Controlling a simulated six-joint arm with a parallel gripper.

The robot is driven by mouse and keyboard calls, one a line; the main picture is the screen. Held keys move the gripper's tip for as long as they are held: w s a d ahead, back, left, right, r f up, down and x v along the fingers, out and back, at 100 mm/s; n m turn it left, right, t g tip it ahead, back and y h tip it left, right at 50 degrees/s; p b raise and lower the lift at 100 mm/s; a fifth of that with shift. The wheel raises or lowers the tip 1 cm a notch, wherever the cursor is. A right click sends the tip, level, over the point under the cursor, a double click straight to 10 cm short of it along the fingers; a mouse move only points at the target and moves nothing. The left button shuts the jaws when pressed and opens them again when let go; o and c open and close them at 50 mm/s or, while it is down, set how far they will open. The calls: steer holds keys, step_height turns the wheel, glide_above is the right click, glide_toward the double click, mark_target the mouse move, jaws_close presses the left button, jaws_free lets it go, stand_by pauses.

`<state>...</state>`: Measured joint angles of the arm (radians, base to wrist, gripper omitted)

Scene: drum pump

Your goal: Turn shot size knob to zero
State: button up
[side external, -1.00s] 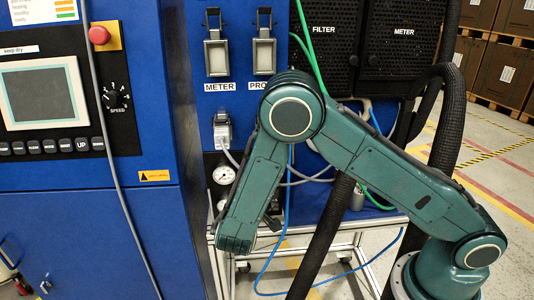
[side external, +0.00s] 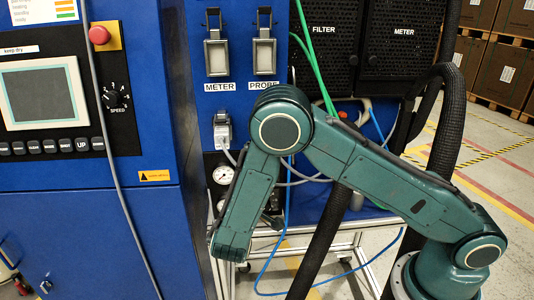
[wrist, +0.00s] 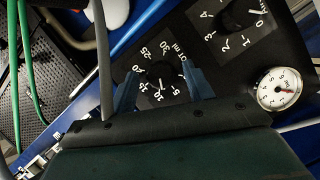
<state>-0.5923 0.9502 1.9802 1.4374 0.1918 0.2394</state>
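The shot size knob (wrist: 160,74) is a black dial in the middle of the wrist view, ringed by white numbers with an "ml" mark at its upper right. A short white mark on its lower side seems to point near the 10; it is small and hard to read. My gripper (wrist: 160,70) is open, with one blue-grey finger on each side of the dial. I cannot tell whether the fingers touch the knob. In the side external view, my arm hides the knob and most of my gripper.
A second black knob (wrist: 237,14) with a small number scale sits at the upper right of the wrist view. A round white gauge (wrist: 279,88) is to the right. A grey cable (wrist: 103,60) and green hoses (wrist: 32,75) run at the left. A blue hose (side external: 286,195) hangs by my arm.

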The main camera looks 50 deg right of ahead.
steer(key=shift+m, duration=0.3)
